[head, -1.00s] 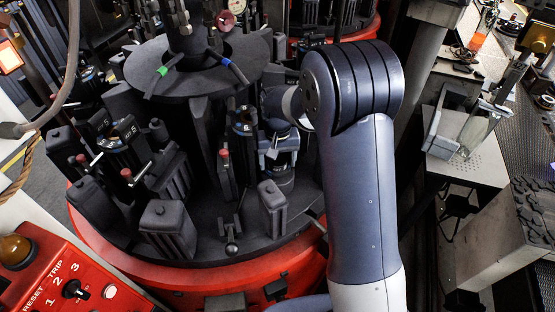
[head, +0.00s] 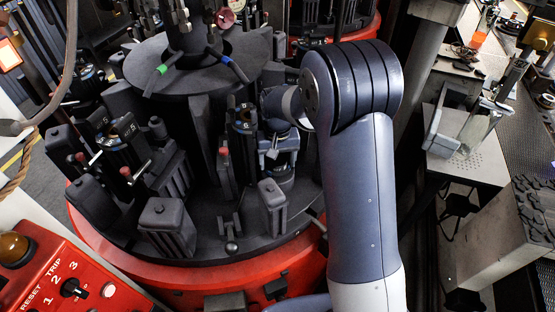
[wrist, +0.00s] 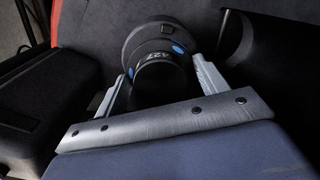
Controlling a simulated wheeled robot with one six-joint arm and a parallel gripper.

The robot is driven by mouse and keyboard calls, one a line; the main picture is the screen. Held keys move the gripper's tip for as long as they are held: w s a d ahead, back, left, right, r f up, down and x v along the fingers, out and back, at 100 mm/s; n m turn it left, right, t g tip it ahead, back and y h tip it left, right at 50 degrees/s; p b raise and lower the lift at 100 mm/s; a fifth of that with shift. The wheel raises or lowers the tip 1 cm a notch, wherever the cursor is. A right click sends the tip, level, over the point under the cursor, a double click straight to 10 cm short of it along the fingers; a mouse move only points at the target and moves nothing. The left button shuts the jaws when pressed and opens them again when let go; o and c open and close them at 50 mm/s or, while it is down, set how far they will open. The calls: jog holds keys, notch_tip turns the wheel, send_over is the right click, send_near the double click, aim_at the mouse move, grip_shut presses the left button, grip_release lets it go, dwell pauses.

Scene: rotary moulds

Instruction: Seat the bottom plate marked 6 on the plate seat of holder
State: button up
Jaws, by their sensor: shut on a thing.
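My gripper (wrist: 158,84) is shut on a dark round piece (wrist: 160,71) with white lettering on its side. No mark 6 is readable on it, so I cannot tell whether it is the bottom plate. Just beyond it is a dark ring (wrist: 150,35) with blue spots. I cannot tell whether the piece touches the ring. In the head view my gripper (head: 279,160) hangs over the front right of the turntable, above a dark round body (head: 284,178). The contact there is hidden. The plate seat is not clearly visible.
A dark round holder marked 5 (head: 120,132) stands at left on the turntable. Another dark cylinder with a blue ring (head: 243,122) stands just left of my gripper. Dark blocks (head: 272,208) (head: 166,226) stand at the front. The red control panel (head: 45,270) is at lower left.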

aim_at(276, 161)
jog(key=shift+s+f+b, duration=0.15)
jog(key=shift+f+b, duration=0.3)
jog(key=shift+f, duration=0.25)
jog(key=o, duration=1.2)
jog(key=shift+s+a+f, duration=0.1)
jog(key=shift+o, duration=0.2)
jog(key=shift+d+r, duration=0.2)
jog(key=shift+r, duration=0.25)
notch_tip(276, 161, up, 11)
jog(key=shift+a, duration=0.35)
jog(key=shift+w, duration=0.2)
